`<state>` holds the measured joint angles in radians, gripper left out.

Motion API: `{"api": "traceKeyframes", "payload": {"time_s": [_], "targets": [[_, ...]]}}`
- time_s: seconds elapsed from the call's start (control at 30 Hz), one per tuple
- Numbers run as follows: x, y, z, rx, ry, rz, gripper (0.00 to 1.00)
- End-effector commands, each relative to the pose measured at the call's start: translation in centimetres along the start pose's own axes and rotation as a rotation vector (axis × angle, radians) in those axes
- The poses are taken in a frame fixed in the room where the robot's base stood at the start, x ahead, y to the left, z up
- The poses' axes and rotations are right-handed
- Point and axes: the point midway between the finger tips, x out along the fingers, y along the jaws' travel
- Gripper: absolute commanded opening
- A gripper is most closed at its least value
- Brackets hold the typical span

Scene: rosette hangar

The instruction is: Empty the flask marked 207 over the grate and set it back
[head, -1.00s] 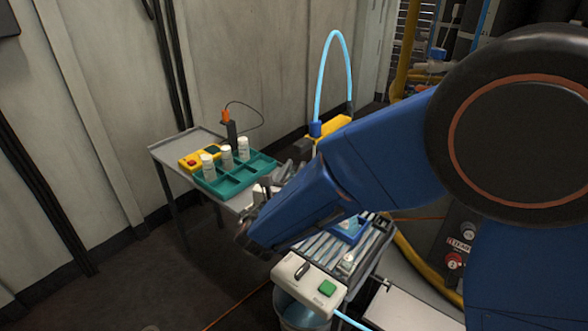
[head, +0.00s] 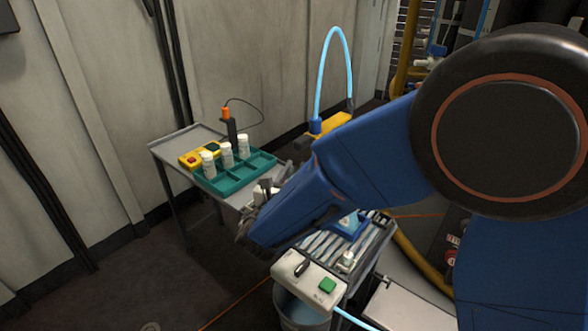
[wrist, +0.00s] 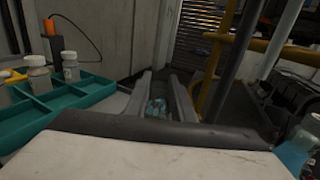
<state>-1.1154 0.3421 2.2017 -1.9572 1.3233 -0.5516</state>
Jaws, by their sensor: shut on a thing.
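My gripper (wrist: 159,98) is shut on a small clear, bluish glass thing (wrist: 157,107), seen between its two grey fingers in the wrist view. It looks like a flask, but I cannot read a number on it. In the head view my gripper (head: 266,190) is partly hidden by my blue arm, near the right side of the teal tray; the held glass cannot be made out there. A slatted metal grate (head: 318,244) lies below and right of the arm. A blue-tinted vessel (head: 348,222) stands by it, and a glass with blue liquid (wrist: 297,148) shows at the wrist view's right edge.
A teal tray (head: 232,183) with several white-capped bottles stands on a grey side table (head: 180,140), beside a yellow box (head: 189,160). A white box with a green button (head: 308,277) sits at the grate's front, above a bucket (head: 300,312). Open floor lies left.

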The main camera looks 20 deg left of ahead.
Motion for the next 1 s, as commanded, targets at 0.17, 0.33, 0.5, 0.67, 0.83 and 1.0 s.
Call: {"api": "traceKeyframes", "payload": {"time_s": [0.17,0.33,0.5,0.67,0.83,1.0], "targets": [[0.00,0.00,-0.12,0.000,0.000,0.000,0.00],[0.00,0.00,-0.11,0.000,0.000,0.000,0.36],[0.00,0.00,-0.11,0.000,0.000,0.000,0.44],[-0.01,0.00,-0.13,0.000,0.000,0.000,0.63],[-0.01,0.00,-0.13,0.000,0.000,0.000,0.66],[0.00,0.00,-0.02,0.001,0.000,0.000,0.66]]}}
